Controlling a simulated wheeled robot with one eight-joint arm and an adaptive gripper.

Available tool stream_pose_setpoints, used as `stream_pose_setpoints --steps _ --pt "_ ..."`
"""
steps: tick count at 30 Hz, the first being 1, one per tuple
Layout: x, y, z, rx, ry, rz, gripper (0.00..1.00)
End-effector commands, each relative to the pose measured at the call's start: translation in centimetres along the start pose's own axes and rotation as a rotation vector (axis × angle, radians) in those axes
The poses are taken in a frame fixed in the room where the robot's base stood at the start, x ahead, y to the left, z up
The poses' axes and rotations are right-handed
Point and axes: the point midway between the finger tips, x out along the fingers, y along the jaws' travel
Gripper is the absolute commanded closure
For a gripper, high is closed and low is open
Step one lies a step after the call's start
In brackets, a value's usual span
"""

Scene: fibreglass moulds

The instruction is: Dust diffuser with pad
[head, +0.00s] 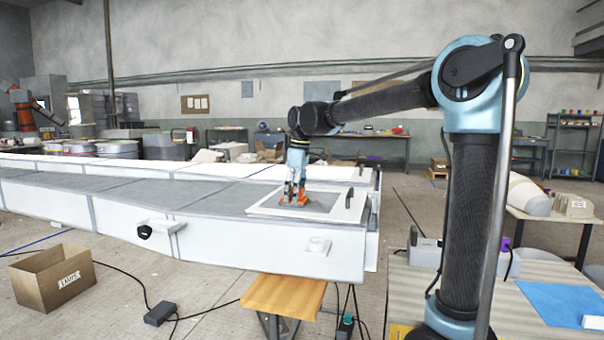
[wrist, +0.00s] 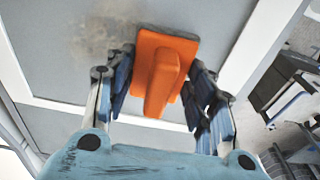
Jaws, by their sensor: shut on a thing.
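The diffuser (head: 265,207) is a flat grey panel with a white frame, lying on the near end of the long white mould. Its grey face and white frame (wrist: 75,105) fill much of the wrist view. A dusty brownish patch (wrist: 105,35) shows on the grey face beside the pad. The pad (wrist: 165,75) is orange with a raised grip. My gripper (wrist: 158,95) is shut on the pad's grip, one finger on each side. In the head view my gripper (head: 295,192) is over the panel's middle, with the pad at or just above the surface; contact cannot be told.
The long white mould (head: 270,245) runs off to the left. A wooden stool (head: 284,293) stands before it, and a cardboard box (head: 52,275) is on the floor at left. Cables (head: 160,315) cross the floor. A striped table (head: 410,290) is at right.

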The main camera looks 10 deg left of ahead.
Motion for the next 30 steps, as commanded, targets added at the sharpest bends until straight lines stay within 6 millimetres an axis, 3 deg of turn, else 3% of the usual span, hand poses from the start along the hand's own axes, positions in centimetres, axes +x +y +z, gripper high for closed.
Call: stream_pose_setpoints --steps 2,5,21,30 --pt "-0.1 0.0 0.0 0.001 0.000 0.000 0.73" --pt "-2.3 0.3 0.2 0.007 0.000 0.001 0.73" --pt "-7.0 0.6 0.1 0.014 0.000 0.002 0.73" --pt "-8.1 0.7 0.1 0.015 0.000 0.002 0.73"
